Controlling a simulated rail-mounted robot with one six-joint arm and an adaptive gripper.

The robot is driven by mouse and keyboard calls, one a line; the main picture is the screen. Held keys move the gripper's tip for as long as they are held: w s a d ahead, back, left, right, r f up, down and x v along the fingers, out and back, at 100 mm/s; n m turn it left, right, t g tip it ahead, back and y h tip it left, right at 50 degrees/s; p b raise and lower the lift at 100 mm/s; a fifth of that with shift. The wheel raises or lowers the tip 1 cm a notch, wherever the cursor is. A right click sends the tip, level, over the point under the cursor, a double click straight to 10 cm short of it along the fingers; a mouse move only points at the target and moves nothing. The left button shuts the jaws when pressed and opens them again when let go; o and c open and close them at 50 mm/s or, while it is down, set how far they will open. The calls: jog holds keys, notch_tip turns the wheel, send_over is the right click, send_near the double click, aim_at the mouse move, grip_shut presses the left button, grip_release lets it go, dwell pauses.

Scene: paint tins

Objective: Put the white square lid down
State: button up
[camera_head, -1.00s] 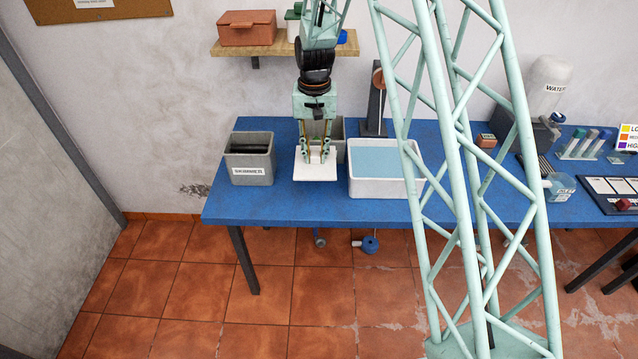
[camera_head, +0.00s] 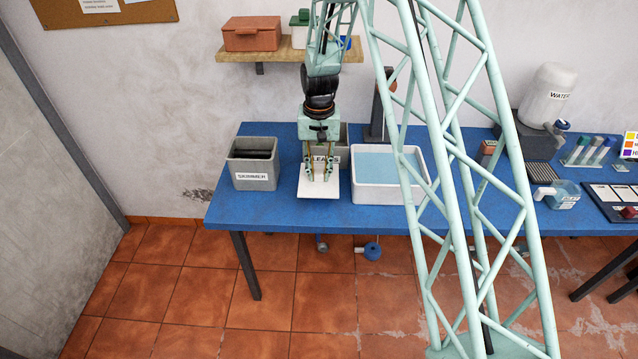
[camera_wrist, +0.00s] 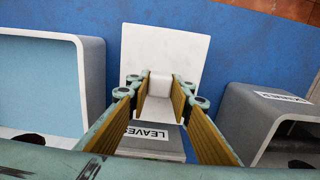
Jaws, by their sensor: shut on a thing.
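The white square lid (camera_head: 318,191) is low over the front left part of the blue table, looking flat and level. I cannot tell whether it touches the table or hangs just above it. In the wrist view the lid (camera_wrist: 180,50) shows its raised white block handle between my fingers. My gripper (camera_head: 319,176) points down over the lid, shut on that handle; its fingertips also show in the wrist view (camera_wrist: 160,84).
A grey bin marked SKIMMER (camera_head: 253,171) stands left of the lid. A grey bin marked LEAVES (camera_head: 333,155) stands just behind it. A white tub of blue liquid (camera_head: 388,193) stands close on the right. The table's front edge is near the lid.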

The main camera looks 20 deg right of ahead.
aim_at(319, 182)
jog(key=shift+f, duration=0.4)
jog(key=shift+f, duration=1.85)
jog(key=shift+f, duration=0.2)
jog(key=o, duration=0.9)
jog(key=shift+o, duration=0.3)
jog(key=shift+r, duration=0.2)
notch_tip(319, 182, up, 10)
jog(key=shift+f, duration=0.2)
jog(key=shift+r, duration=1.2)
